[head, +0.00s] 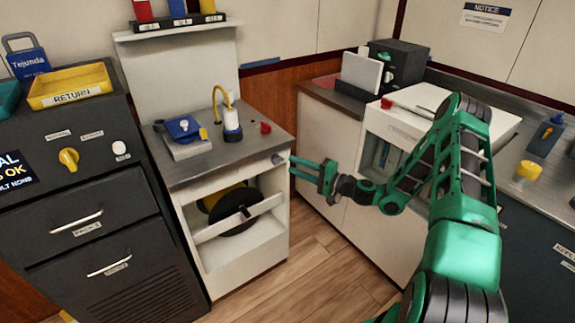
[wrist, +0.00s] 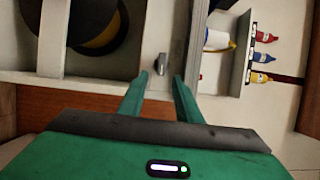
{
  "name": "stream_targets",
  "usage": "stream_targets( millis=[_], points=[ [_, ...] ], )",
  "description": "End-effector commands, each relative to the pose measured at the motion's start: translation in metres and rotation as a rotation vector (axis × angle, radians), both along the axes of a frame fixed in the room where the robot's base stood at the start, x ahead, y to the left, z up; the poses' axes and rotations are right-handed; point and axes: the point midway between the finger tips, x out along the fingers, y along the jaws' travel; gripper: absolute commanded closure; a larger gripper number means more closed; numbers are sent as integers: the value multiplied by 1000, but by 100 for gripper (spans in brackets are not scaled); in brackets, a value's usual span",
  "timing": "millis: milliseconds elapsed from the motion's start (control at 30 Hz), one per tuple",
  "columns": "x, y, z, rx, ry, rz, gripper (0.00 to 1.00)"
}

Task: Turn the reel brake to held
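A small grey knob (head: 278,159), which looks like the reel brake, sits at the upper right corner of the white reel cabinet's front (head: 283,215). It also shows in the wrist view (wrist: 161,64), just beyond and between my fingertips. A black reel (head: 236,212) with a yellow part behind it sits in the cabinet's opening behind a white bar. My gripper (head: 293,167) is open and empty in front of the cabinet's right side, close to the knob. In the wrist view its fingers (wrist: 160,78) are spread, with no clear contact with the knob. Any setting labels are unreadable.
A red knob (head: 265,128), a white bottle with a yellow tube (head: 231,120) and a blue item on a pad (head: 184,130) are on the cabinet top. A drawer unit (head: 85,215) stands left, a white counter unit (head: 325,150) right. The wooden floor ahead is clear.

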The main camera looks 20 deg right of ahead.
Motion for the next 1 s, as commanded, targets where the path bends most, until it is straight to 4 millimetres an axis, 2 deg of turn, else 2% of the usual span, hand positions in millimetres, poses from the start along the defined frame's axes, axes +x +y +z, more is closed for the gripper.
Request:
stream_targets(
  millis=[200, 400, 1000],
  points=[
    [-28, -26, -1, 0, 1, -3, 69],
    [-41, -37, -2, -1, 2, -2, 69],
    [-45, -36, -1, -13, 2, 10, 69]
  ],
)
